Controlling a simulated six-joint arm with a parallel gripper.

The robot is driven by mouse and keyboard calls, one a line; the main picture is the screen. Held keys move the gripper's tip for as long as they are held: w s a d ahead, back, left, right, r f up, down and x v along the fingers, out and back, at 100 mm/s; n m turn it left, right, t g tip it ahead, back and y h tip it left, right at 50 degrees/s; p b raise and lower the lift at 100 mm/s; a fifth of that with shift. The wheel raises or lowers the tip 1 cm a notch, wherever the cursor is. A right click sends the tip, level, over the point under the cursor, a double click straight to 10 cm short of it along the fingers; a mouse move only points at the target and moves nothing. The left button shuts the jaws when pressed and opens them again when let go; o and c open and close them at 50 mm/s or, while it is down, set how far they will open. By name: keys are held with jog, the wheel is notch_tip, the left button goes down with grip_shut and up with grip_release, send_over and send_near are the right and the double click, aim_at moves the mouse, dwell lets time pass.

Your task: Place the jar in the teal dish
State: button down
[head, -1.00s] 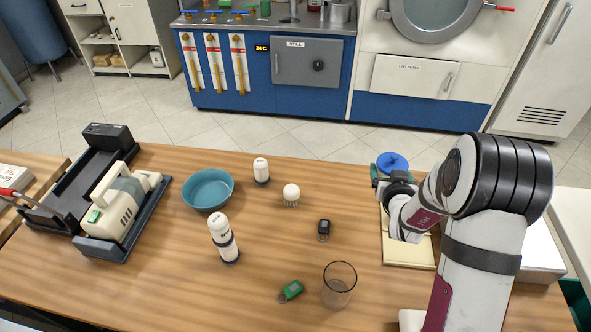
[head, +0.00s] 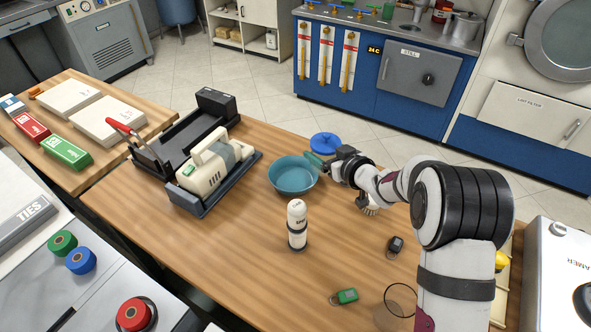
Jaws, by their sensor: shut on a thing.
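The teal dish (head: 292,176) is a round, shallow bowl on the wooden table, left of my gripper. My gripper (head: 320,163) is at the dish's right rim in the picture, shut on the jar. The jar's round blue lid (head: 325,142) shows just beyond the gripper. The jar's body is mostly hidden behind the gripper and dish, so I cannot tell its exact height or whether it overlaps the dish.
A white bottle with dark bands (head: 297,226) stands in front of the dish. A small brush (head: 369,206) is under my arm. A cream device (head: 212,165) sits left.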

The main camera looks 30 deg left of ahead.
jog(key=a+f, duration=0.5)
jog(key=s+a+f, duration=0.1)
jog(key=a+f, duration=0.1)
jog(key=f, duration=0.1)
jog(key=shift+a, duration=0.15)
jog(key=shift+f, duration=0.2)
jog(key=shift+f, duration=0.2)
